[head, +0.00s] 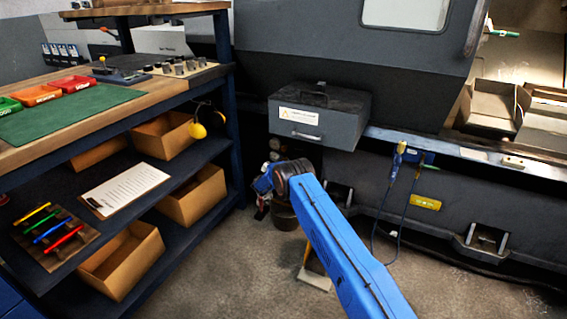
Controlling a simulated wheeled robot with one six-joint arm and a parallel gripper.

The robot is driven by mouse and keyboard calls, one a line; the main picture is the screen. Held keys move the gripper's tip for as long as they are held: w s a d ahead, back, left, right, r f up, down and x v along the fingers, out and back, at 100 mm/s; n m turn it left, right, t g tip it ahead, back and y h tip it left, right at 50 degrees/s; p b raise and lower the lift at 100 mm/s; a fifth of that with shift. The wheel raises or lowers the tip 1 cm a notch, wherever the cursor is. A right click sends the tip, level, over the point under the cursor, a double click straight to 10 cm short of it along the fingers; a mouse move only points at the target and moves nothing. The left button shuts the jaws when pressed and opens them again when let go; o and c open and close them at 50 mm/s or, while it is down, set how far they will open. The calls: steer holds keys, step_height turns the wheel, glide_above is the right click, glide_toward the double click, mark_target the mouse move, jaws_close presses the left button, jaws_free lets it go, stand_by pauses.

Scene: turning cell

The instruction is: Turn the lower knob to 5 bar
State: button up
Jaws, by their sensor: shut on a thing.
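My blue arm reaches from the lower right to the narrow gap between the bench and the dark machine. My gripper (263,186) is at its far end, low in this gap, small and mostly covered by my own wrist. Its fingertips do not show clearly. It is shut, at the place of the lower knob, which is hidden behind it. Small round dark and light fittings (274,150) show just above my wrist, in front of the machine. Their markings and any pressure reading are too small to read.
A grey box (320,112) juts from the machine above my wrist. The bench's blue post (224,90) stands close on the left. A dark bucket (284,214) is under my arm. A blue tool with a hanging cable (397,160) is at right. Floor at lower right is clear.

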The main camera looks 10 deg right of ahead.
steer(key=shift+f, duration=0.15)
steer(key=o, duration=1)
steer(key=shift+o, duration=0.2)
steer(key=shift+a, duration=0.1)
